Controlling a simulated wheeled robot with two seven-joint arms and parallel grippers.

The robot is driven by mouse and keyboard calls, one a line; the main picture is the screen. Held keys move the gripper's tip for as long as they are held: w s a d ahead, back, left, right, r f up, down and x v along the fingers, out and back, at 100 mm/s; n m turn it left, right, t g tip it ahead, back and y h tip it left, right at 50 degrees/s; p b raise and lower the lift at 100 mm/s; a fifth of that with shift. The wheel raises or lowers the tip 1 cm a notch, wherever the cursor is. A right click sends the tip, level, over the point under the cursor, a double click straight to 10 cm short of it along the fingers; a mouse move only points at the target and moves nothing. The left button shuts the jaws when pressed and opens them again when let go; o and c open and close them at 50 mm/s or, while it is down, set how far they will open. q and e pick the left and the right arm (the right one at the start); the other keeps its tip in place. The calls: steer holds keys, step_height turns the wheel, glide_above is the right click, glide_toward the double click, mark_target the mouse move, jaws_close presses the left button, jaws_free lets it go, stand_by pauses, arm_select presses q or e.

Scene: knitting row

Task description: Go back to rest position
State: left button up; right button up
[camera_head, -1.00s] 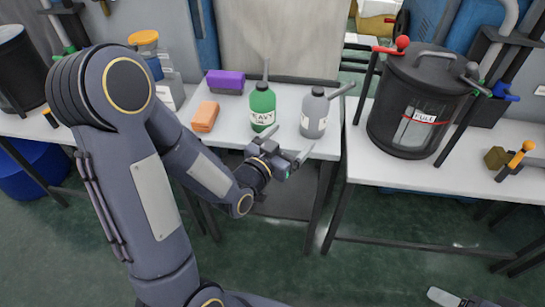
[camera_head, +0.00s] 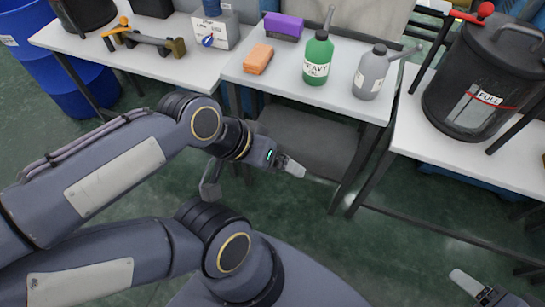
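My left arm comes in from the left, low in the picture. Its gripper (camera_head: 288,165) is in front of the middle table, below its front edge and apart from the bottles. A pale fingertip shows, but the gap between the fingers cannot be made out. Nothing is seen held in it. My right gripper (camera_head: 474,287) is partly in view at the bottom right, over the green floor, cut off by the picture edge. Its opening is unclear.
The middle table (camera_head: 345,103) carries a green bottle (camera_head: 318,58), a grey bottle (camera_head: 370,75), an orange block (camera_head: 258,59) and a purple block (camera_head: 284,25). A black bin (camera_head: 480,95) stands on the right table. Blue barrels (camera_head: 75,85) stand at left. Floor in front is clear.

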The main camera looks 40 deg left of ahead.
arm_select(q)
step_height(320, 180, up, 20)
steer(key=p, duration=2)
arm_select(e)
step_height(320, 180, up, 20)
arm_select(q)
steer(key=shift+c, duration=0.5)
arm_select(e)
steer(key=shift+c, duration=0.5)
